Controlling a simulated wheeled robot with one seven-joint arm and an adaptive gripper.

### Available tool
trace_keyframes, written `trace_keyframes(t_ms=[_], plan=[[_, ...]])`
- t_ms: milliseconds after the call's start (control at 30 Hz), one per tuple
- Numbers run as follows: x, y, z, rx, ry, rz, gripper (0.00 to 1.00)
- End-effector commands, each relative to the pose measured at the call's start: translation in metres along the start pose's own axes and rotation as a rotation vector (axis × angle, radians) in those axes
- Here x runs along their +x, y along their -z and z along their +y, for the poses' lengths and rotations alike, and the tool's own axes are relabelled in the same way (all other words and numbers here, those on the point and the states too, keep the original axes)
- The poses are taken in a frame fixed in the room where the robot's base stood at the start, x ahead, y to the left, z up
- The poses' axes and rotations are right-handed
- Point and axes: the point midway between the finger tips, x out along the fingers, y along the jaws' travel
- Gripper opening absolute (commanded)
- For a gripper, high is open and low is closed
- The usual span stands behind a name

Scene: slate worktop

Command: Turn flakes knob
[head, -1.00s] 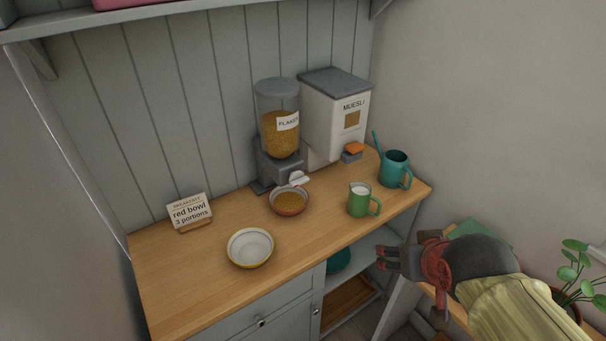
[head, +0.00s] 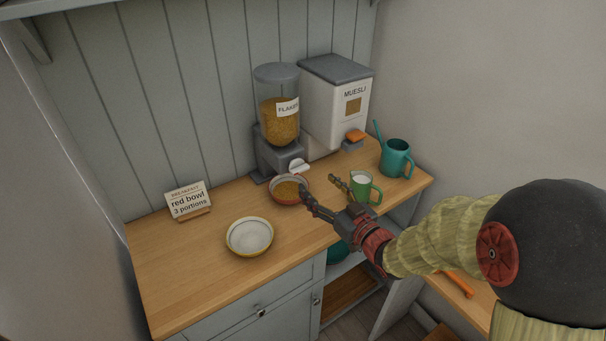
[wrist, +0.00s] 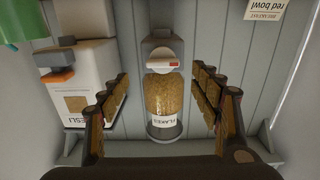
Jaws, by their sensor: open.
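The flakes dispenser (head: 279,118) stands at the back of the worktop, a clear cylinder of flakes on a grey base. Its white knob (head: 299,166) is on the front of the base; in the wrist view the knob (wrist: 162,61) shows upside down between my fingers, some way beyond them. The red bowl (head: 290,200) sits below the knob with flakes in it. My gripper (head: 322,190) is open and empty, in front of the dispenser and right of the red bowl in the head view; the wrist view shows its spread fingers (wrist: 163,100).
The muesli dispenser (head: 326,110) stands right of the flakes. A green mug (head: 361,188) is close to my gripper, and a teal watering can (head: 395,160) is farther right. A yellow-rimmed bowl (head: 250,251) and a card reading "red bowl 3 portions" (head: 188,200) are on the left.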

Motion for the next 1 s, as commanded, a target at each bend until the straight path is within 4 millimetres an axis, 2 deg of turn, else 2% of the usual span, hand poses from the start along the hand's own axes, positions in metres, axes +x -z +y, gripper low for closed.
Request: trace_keyframes(t_ms=[167,600,767,1000], plan=[[0.009,-0.002,-0.005,0.006,0.018,0.017,0.64],[0.07,-0.001,-0.005,0.006,0.015,0.016,0.64],[0.078,0.0,-0.005,0.006,0.014,0.015,0.64],[0.079,0.001,-0.004,0.006,0.013,0.015,0.64]])
